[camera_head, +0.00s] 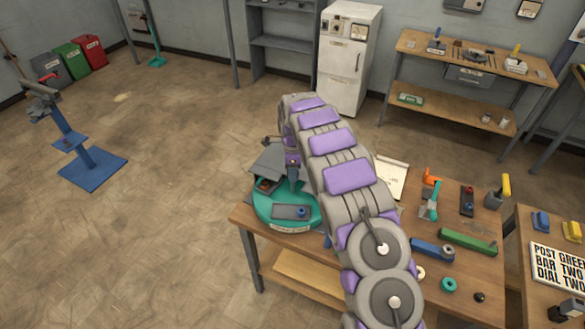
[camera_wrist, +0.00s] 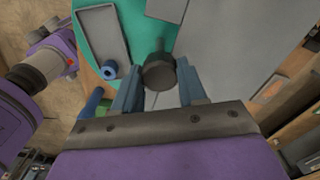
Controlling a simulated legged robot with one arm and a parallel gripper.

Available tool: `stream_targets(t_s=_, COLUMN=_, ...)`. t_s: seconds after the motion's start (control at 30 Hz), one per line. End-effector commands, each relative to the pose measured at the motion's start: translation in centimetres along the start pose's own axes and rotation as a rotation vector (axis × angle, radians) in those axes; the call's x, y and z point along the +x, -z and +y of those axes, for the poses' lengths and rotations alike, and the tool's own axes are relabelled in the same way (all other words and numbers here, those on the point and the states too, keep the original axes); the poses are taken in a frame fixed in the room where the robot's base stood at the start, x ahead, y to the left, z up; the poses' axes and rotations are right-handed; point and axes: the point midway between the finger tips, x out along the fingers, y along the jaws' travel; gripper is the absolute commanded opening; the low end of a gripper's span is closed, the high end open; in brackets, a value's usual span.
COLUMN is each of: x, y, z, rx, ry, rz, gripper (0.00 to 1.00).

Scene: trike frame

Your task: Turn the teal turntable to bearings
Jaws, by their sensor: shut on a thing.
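The teal turntable (camera_head: 262,213) sits on the left end of the wooden workbench, with a pale label on its front rim. It also fills the top of the wrist view (camera_wrist: 152,30). It carries a grey tray (camera_head: 285,212), a small blue ring (camera_head: 301,211) and a grey plate-like part. In the wrist view my gripper (camera_wrist: 160,80) has its blue fingers on either side of a dark round knob (camera_wrist: 158,72) and is shut on it, over the turntable. In the head view my arm partly covers the turntable, and the knob cannot be made out.
The workbench (camera_head: 480,270) right of my arm holds a green bar (camera_head: 468,242), a blue part (camera_head: 432,249), an orange-and-teal tool (camera_head: 430,198) and a notepad (camera_head: 391,177). A blue stand (camera_head: 85,160) is on the floor at left.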

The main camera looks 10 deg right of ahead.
Motion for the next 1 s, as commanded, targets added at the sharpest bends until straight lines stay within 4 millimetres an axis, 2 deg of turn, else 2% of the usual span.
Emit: stream_targets(t_s=1.0, x=-0.36, y=-0.06, z=-0.33, rx=-0.506, ry=0.009, rz=0.0, gripper=0.0)
